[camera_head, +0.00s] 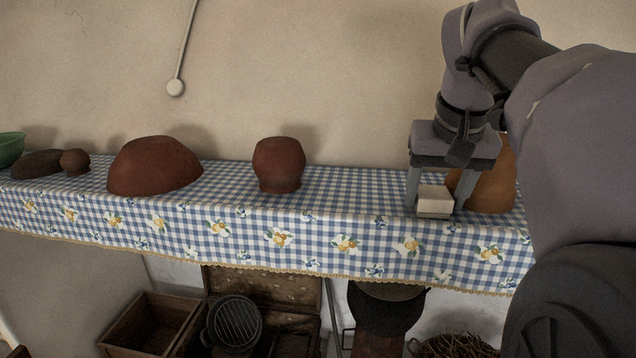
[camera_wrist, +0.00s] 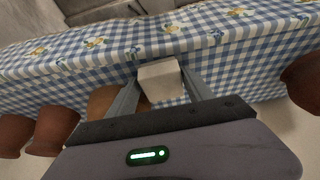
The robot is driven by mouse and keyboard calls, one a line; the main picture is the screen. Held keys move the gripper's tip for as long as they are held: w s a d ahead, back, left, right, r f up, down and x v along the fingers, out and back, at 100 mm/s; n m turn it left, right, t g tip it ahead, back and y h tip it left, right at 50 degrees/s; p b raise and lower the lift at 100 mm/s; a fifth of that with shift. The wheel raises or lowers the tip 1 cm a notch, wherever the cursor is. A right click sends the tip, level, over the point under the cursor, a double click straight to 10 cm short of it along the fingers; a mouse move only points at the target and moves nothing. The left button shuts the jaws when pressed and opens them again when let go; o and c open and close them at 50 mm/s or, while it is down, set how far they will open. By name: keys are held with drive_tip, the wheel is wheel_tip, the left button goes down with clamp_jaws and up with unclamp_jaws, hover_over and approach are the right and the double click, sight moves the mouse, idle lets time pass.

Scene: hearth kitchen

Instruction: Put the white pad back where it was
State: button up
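The white pad (camera_head: 435,200) is a small pale block at the front edge of the cloth-covered shelf, near its right end. My gripper (camera_head: 435,197) points down over it, one finger on each side. The fingertips appear to press against the pad's sides. In the wrist view the pad (camera_wrist: 161,80) fills the space between the fingertips of my gripper (camera_wrist: 161,78). Whether the pad's underside touches the cloth is hard to tell.
An orange-brown pot (camera_head: 492,185) stands close behind my gripper, partly hidden. A brown jar (camera_head: 279,165), a large brown bowl (camera_head: 153,165), small brown items and a green bowl (camera_head: 10,148) stand further left. The checked cloth (camera_head: 350,190) is clear between the jar and my gripper.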

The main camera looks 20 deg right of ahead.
drive_tip(key=p+v, duration=0.3)
drive_tip(key=v, duration=0.8)
drive_tip(key=shift+w+r, duration=0.2)
drive_tip(key=shift+r, duration=0.2)
drive_tip(key=shift+s, duration=0.1)
